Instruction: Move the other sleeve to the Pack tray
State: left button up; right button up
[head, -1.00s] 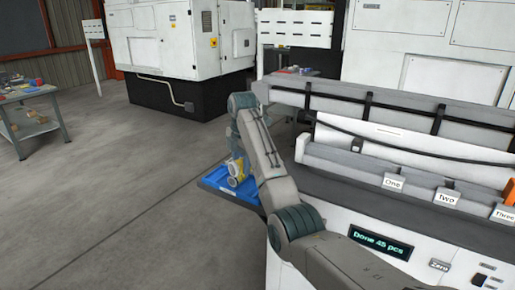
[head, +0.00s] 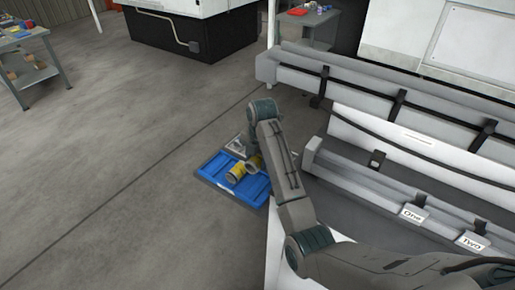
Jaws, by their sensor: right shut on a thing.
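A blue tray (head: 216,166) sits at the middle left, beside the loader's left end. A yellow sleeve with a greyish end (head: 236,174) is at the tray, seemingly lying on its side. A second yellow sleeve (head: 254,164) shows just right of it, under the wrist of my right arm. My right gripper (head: 252,156) points down over the tray, shut on this second sleeve. The arm partly hides its fingers, and I cannot tell whether the held sleeve touches the tray. My left gripper is out of view.
The grey loader rail (head: 375,190) with tags One (head: 413,214) and Two (head: 473,241) runs along the right. A table with items (head: 28,50) stands at the upper left. The floor (head: 100,180) left of the tray is clear.

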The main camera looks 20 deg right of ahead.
jog(key=shift+s, duration=0.35)
jog(key=shift+w+f, duration=0.1)
jog(key=shift+f, duration=0.2)
jog(key=f, duration=0.4)
jog(key=shift+w+d, duration=0.1)
jog(key=shift+w, duration=0.15)
notch_tip(320, 180, down, 5)
jog(key=shift+f, duration=0.2)
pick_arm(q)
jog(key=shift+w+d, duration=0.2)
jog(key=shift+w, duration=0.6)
pick_arm(e)
jog(key=shift+f, duration=0.5)
jog(key=o, duration=1.3)
jog(key=shift+s, duration=0.1)
pick_arm(q)
jog(key=shift+b, duration=0.35)
